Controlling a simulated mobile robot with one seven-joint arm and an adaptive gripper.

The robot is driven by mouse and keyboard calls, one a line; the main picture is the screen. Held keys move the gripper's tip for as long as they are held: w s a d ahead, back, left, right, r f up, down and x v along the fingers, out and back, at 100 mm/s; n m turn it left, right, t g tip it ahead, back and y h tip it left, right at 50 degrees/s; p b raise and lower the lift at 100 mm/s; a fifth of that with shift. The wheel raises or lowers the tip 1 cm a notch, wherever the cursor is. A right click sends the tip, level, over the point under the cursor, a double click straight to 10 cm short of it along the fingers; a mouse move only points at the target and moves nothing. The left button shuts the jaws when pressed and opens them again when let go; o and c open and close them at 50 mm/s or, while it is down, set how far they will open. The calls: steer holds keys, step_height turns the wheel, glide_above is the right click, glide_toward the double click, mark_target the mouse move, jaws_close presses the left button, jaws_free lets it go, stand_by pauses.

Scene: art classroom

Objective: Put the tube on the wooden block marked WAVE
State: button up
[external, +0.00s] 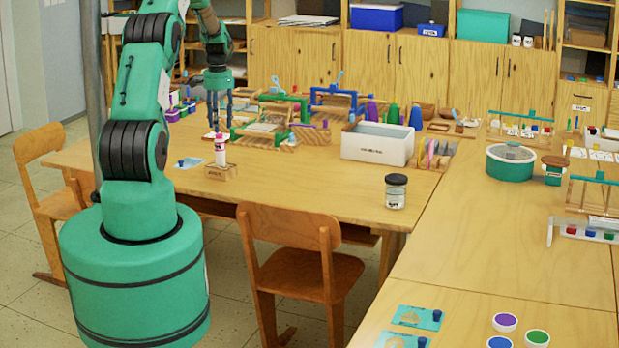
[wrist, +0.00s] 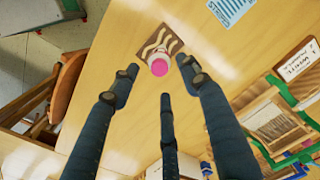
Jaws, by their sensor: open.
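The tube (external: 220,150), white with a pink-magenta cap, stands upright at the front of the table. In the wrist view its pink cap (wrist: 159,67) is uppermost. The wooden block (external: 222,173) is low and flat, with a small label on its front, too small to read. In the wrist view the brown block (wrist: 158,40) bears pale wavy lines. The tube appears to stand on the block, covering part of its top; its base contact is hidden in the wrist view. My gripper (external: 218,125) is open and empty above the tube, its fingers spread clear of the cap.
A green-framed loom (external: 265,125) stands right of my gripper, near a white bin (external: 378,143). A lidded jar (external: 396,191) stands near the table's front edge. A chair (external: 295,255) is at that edge. Open tabletop lies between block and jar.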

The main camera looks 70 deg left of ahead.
steer(key=w+d+r+m, duration=0.1)
steer(key=w+d+r, duration=0.4)
steer(key=d+r, duration=0.35)
steer(key=w+d+r+t+y, duration=0.1)
steer(key=w+d+r, duration=0.3)
steer(key=d+r, duration=0.45)
steer(key=w+d+r+m, duration=0.1)
steer(key=w+d+r, duration=0.45)
steer(key=d, duration=0.55)
steer(key=s+d+r+m+t, duration=0.1)
steer(key=d+r, duration=0.4)
steer(key=d, duration=0.5)
steer(key=s+d+r+m+t, duration=0.15)
steer(key=d+r, duration=0.35)
steer(key=d, duration=0.5)
steer(key=s+d+r+t, duration=0.1)
steer(key=s+d+r, duration=0.1)
steer(key=s+d, duration=0.6)
steer(key=s+d+r, duration=0.2)
steer(key=s+d, duration=0.2)
steer(key=d, duration=0.8)
steer(key=s+d+f+m+t+h, duration=0.1)
steer(key=s+d+f+m, duration=0.1)
steer(key=s+d, duration=0.5)
steer(key=shift+s+d+f, duration=0.25)
steer(key=shift+s+f, duration=0.2)
steer(key=shift+s, duration=0.8)
